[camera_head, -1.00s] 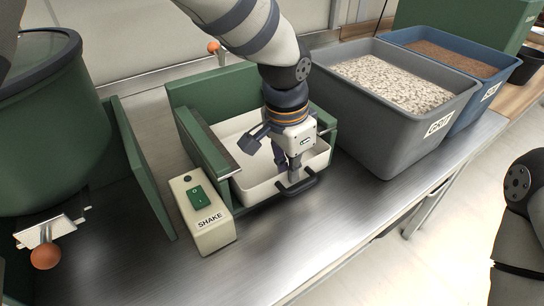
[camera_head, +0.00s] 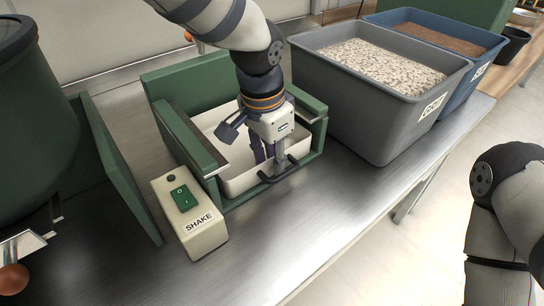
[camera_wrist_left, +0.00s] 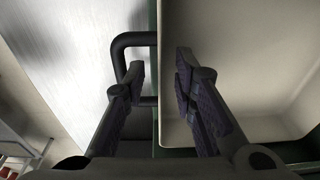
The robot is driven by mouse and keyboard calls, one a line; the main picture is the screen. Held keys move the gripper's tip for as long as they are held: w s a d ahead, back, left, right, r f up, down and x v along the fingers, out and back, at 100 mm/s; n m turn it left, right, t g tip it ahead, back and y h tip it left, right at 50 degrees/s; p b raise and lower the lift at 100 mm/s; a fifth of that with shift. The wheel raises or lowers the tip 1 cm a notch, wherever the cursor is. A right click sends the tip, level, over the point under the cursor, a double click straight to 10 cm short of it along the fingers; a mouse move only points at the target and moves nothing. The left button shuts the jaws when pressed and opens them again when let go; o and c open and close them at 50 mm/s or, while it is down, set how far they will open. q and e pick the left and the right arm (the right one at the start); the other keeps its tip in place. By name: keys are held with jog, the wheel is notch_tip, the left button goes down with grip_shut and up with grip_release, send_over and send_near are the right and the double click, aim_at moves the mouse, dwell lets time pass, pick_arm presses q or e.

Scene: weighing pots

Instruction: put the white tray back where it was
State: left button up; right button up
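The white tray (camera_head: 234,182) sits inside the green shaker frame (camera_head: 180,140), its black handle (camera_head: 283,170) at the front. My left gripper (camera_head: 268,157) points down at the tray's front wall, with its fingers apart. In the left wrist view, one finger of the gripper (camera_wrist_left: 160,75) is over the handle side and the other is over the inside of the tray (camera_wrist_left: 240,60). The front wall runs between them. Whether either finger touches it is unclear. The visible part of the tray looks empty. My right gripper is out of view; only my right arm shows.
The SHAKE switch box (camera_head: 190,215) stands close at the frame's left front. A grey GRIT bin (camera_head: 350,110) is close on the right, with a blue bin (camera_head: 475,85) behind. A green hopper (camera_head: 40,130) stands left. The bench front is clear.

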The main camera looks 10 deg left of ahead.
pick_arm(q)
notch_tip(320, 180, up, 12)
jog(key=s+a+p, duration=0.1)
jog(key=shift+s, duration=0.1)
